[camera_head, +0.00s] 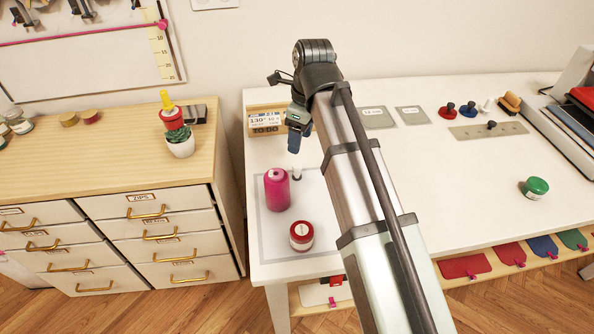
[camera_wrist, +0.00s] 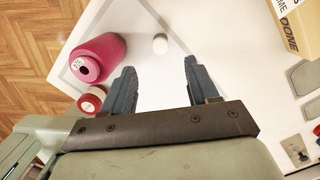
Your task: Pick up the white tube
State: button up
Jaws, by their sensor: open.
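The white tube (camera_head: 297,172) stands on the white table, right behind the pink thread spool, in the head view. In the wrist view the white tube (camera_wrist: 160,44) shows as a small round white top, beyond and between my two fingers. My gripper (camera_wrist: 163,78) is open and empty, with dark fingers spread apart. In the head view my gripper (camera_head: 293,142) points down above the tube, with a gap between them. The tube's lower part is partly hidden in the wrist view.
A pink spool (camera_head: 277,190) stands close beside the tube. A red-lidded jar (camera_head: 301,236) stands nearer the front. A green-lidded jar (camera_head: 536,187) is far right. Free table lies right of my arm.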

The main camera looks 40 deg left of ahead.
aim_at(297, 165)
jog(key=f, duration=0.6)
jog(key=shift+a+f, duration=0.15)
jog(key=shift+a, duration=0.15)
jog(key=shift+s+a+f, duration=0.1)
jog(key=shift+s+f, duration=0.05)
jog(key=shift+f, duration=2.5)
jog(key=shift+c, duration=0.4)
grip_shut()
